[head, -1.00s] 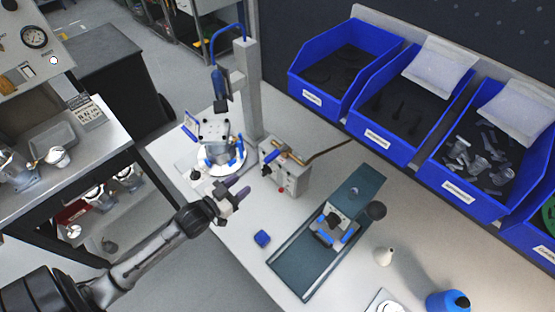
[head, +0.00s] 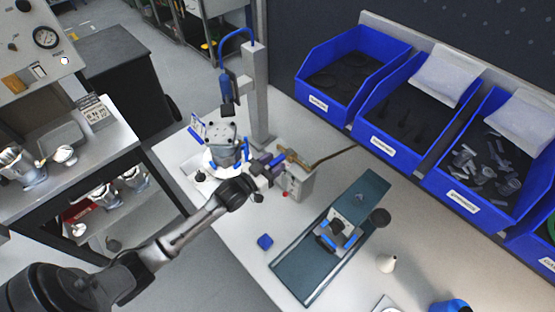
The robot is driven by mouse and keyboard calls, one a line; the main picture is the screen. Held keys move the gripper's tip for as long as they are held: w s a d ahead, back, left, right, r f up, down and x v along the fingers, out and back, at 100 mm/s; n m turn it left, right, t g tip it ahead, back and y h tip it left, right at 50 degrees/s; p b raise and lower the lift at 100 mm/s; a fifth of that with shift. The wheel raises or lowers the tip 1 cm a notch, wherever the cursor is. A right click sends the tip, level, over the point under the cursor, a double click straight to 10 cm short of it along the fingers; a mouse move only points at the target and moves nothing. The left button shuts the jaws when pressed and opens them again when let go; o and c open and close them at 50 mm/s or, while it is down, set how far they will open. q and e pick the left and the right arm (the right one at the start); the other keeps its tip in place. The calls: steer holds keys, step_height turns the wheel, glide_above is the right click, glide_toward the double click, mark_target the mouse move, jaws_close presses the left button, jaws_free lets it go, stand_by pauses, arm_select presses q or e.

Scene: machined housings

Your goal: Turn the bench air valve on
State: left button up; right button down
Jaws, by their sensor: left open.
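The bench air valve appears as a grey box (head: 301,184) with a brass fitting on its top (head: 293,158) and a hose running off to the right. A small red part shows low on its front. My left gripper (head: 273,164) is open at the box's left upper side, overlapping it in the view. I cannot tell whether the fingers touch the brass part. The gripper hides part of the box's left face. My right gripper is not in view.
A housing (head: 224,146) on a round white base stands just left of the gripper, beside a grey post (head: 257,95) with a hanging blue tool (head: 226,86). A teal mat (head: 300,272) holds another part. Blue bins (head: 395,147) line the back.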

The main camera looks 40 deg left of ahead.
arm_select(q)
steer(key=shift+w+d, duration=0.1)
steer(key=shift+w, duration=0.85)
jaws_close()
